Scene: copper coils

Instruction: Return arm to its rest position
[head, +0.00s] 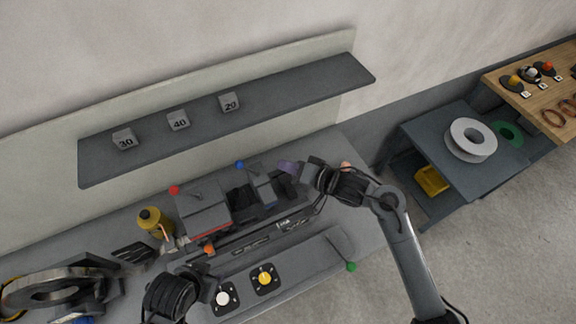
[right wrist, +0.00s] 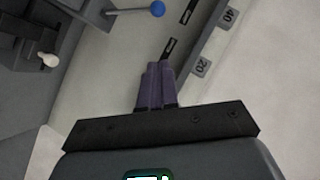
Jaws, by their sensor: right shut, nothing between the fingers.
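My right arm reaches in from the lower right of the head view. Its right gripper (head: 287,166) has purple fingers and is above the right end of the grey machine (head: 203,211), near the wall. In the right wrist view the purple fingers (right wrist: 157,84) are together with nothing between them. My left gripper (head: 208,287) is partly visible at the lower left in the head view, close to the white knob; its fingers are too unclear to judge.
A blue-ended lever (head: 240,165) rises from the machine; it also shows in the right wrist view (right wrist: 156,9). A shelf (head: 290,98) with number blocks is on the wall. A yellow bottle (head: 151,220) stands left. A blue-grey table (head: 440,150) with spools stands right.

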